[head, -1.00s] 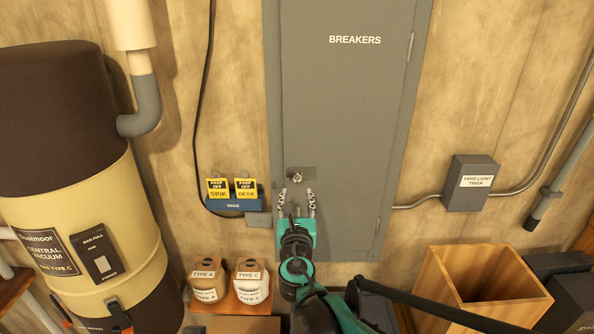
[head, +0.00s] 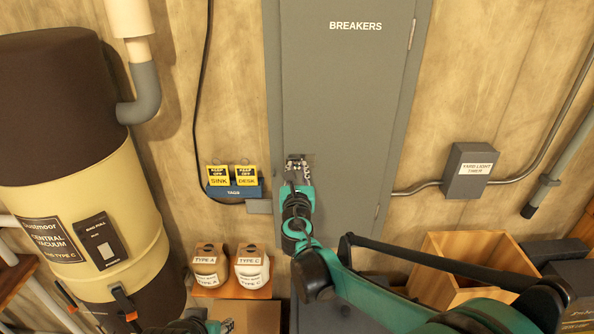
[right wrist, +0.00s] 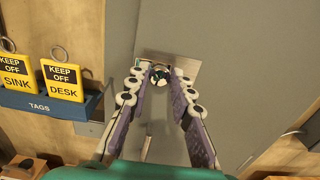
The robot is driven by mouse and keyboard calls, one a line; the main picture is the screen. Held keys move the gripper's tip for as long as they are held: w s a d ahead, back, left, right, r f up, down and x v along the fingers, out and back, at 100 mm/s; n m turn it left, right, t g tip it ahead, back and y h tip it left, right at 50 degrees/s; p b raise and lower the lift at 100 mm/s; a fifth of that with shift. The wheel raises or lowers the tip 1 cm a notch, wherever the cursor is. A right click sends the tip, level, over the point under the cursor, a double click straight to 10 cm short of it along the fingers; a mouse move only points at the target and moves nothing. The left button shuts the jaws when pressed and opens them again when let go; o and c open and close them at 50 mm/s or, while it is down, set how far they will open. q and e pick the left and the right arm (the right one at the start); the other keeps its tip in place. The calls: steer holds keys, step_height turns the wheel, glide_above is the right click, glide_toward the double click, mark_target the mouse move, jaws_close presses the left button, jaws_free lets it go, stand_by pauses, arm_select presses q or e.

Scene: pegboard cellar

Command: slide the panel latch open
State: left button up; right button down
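The grey breaker panel door (head: 345,100) is on the back wall, closed, with a small metal latch plate (head: 309,159) low on its left side. The latch knob (right wrist: 160,75) shows in the right wrist view on the bare metal plate (right wrist: 185,66). My right gripper (head: 297,164) is at the latch, pointing up at the door. Its two fingers (right wrist: 160,82) stand on either side of the knob, drawn in close, and appear closed on it. In the head view the fingertips hide the knob.
A blue tag holder (head: 235,191) with two yellow tags is left of the door. A tan vacuum tank (head: 85,215) stands far left. A timer box (head: 470,171) is on the right wall, above a wooden bin (head: 437,276). Labelled containers (head: 250,269) stand below the tags.

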mark_target(309, 160)
steer(key=shift+d+b, duration=0.35)
steer(key=shift+d, duration=1.4)
steer(key=shift+a, duration=0.15)
steer(key=c, duration=1.5)
jaws_free()
steer(key=shift+o, duration=0.7)
steer(key=shift+d, duration=0.25)
steer(key=shift+s+a, duration=0.15)
steer(key=shift+s, duration=0.1)
steer(key=s, duration=1.1)
steer(key=shift+s, duration=0.3)
steer(key=shift+d+f, duration=0.1)
steer(key=shift+d, duration=0.1)
